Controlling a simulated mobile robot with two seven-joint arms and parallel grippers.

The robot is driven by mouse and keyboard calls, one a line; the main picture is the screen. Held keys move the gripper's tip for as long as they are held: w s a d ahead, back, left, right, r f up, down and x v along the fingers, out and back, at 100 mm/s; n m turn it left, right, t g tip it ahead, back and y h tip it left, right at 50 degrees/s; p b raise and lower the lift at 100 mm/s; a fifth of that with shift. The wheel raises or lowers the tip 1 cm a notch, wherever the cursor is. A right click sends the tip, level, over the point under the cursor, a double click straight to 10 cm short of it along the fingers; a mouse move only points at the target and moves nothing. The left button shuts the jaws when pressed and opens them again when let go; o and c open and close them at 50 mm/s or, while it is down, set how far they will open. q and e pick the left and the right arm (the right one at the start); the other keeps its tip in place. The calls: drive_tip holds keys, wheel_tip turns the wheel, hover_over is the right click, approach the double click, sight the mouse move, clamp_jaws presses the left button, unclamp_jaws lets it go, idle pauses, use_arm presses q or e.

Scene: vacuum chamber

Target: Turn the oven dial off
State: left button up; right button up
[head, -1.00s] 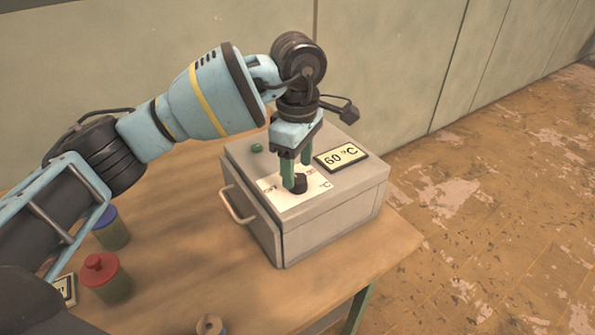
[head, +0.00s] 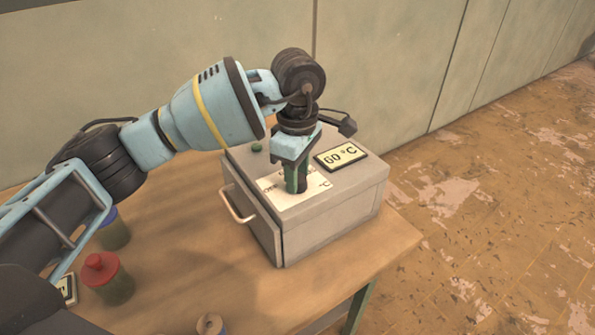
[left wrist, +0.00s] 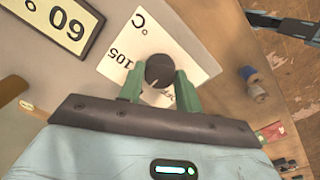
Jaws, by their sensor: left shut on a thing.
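The oven (head: 335,222) is a grey box on the wooden table, with a handle on its left side. On its top, a white scale plate (head: 316,188) surrounds the black oven dial, which shows best in the left wrist view (left wrist: 158,70). My left gripper (head: 297,188) points down at the dial, and its green fingers (left wrist: 158,84) are shut on the dial's sides. In the head view the fingers mostly hide the dial. A display (head: 341,156) on the oven reads 60 °C. The wrist view shows "105" on the plate.
A red-lidded jar (head: 100,268) and a blue-lidded jar (head: 112,236) stand on the table (head: 300,290) left of the oven. A small spool-like thing (head: 210,324) is at the front. A green button (head: 257,147) is on the oven top. The wall is close behind.

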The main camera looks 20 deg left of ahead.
use_arm(q)
drive_tip(key=shift+r, duration=0.1)
use_arm(e)
drive_tip(key=shift+r, duration=0.1)
use_arm(q)
drive_tip(key=shift+n, duration=0.4)
drive_tip(key=n+p, duration=0.2)
drive_tip(key=n, duration=0.1)
drive_tip(key=shift+r+n, duration=0.2)
drive_tip(key=shift+n, duration=0.1)
drive_tip(key=n+p, duration=0.2)
drive_tip(key=n, duration=0.1)
drive_tip(key=shift+n, duration=0.3)
drive_tip(key=shift+n+p, duration=0.7)
drive_tip(key=shift+n, duration=0.4)
drive_tip(key=shift+f+n+p, duration=0.15)
drive_tip(key=shift+n+p, duration=0.15)
drive_tip(key=shift+n, duration=0.4)
use_arm(e)
drive_tip(key=w+r+t, duration=0.1)
drive_tip(key=w+r, duration=0.5)
drive_tip(key=r, duration=0.1)
drive_tip(key=shift+d+r+t, duration=0.3)
drive_tip(key=shift+d+t, duration=0.1)
drive_tip(key=shift+d, duration=0.05)
use_arm(q)
drive_tip(key=shift+f+n, duration=0.15)
drive_tip(key=shift+n, duration=0.15)
use_arm(e)
drive_tip(key=shift+r, duration=0.2)
